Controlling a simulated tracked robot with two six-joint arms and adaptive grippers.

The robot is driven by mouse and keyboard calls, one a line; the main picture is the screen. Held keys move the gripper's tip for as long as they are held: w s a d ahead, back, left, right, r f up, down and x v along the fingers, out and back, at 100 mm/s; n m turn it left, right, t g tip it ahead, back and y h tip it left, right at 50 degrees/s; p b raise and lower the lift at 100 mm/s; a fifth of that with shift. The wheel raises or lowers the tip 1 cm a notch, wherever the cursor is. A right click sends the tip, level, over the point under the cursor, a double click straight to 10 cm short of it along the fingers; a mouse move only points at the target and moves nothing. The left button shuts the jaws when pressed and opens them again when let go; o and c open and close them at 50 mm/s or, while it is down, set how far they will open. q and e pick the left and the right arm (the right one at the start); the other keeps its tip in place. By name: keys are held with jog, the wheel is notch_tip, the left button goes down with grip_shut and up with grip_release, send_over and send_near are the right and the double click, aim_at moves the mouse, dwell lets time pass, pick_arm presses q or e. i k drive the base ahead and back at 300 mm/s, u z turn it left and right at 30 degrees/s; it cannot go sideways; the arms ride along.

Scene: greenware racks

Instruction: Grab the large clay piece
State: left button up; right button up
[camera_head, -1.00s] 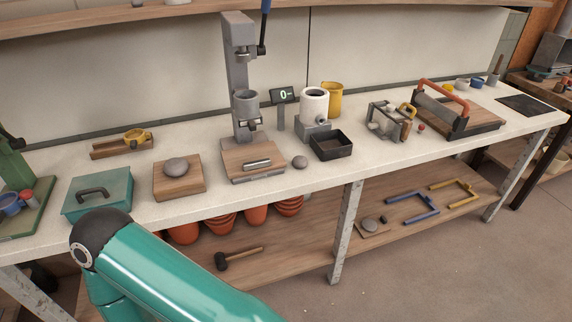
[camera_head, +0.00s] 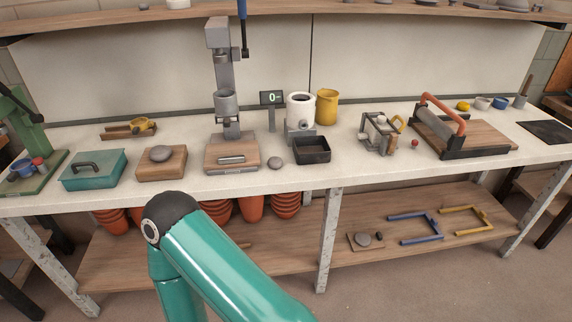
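A grey rounded clay lump (camera_head: 161,153) sits on a small wooden board (camera_head: 150,174) on the workbench, left of the press. A smaller grey lump (camera_head: 275,163) lies on the bench top right of the press. Another grey lump (camera_head: 362,239) rests on a small board on the lower shelf. The lump on the bench board looks the largest of these. A teal arm of mine fills the lower middle, in front of the bench. Neither gripper shows in the head view.
A teal box (camera_head: 94,169) stands left of the board, and a grey press (camera_head: 226,95) to its right. A black tray (camera_head: 312,150), white cup (camera_head: 300,110) and slab roller (camera_head: 450,130) stand further right. Terracotta pots (camera_head: 286,206) are under the bench.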

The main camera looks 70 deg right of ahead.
aim_at(274, 163)
jog(key=u, duration=1.95)
jog(key=i, duration=0.1)
jog(key=z, duration=3.5)
jog(key=i, duration=0.35)
jog(key=z, duration=0.2)
jog(key=i, duration=0.7)
jog(key=u, duration=0.2)
jog(key=k, duration=0.9)
jog(key=z, duration=0.2)
jog(key=i, duration=0.9)
jog(key=u, duration=0.1)
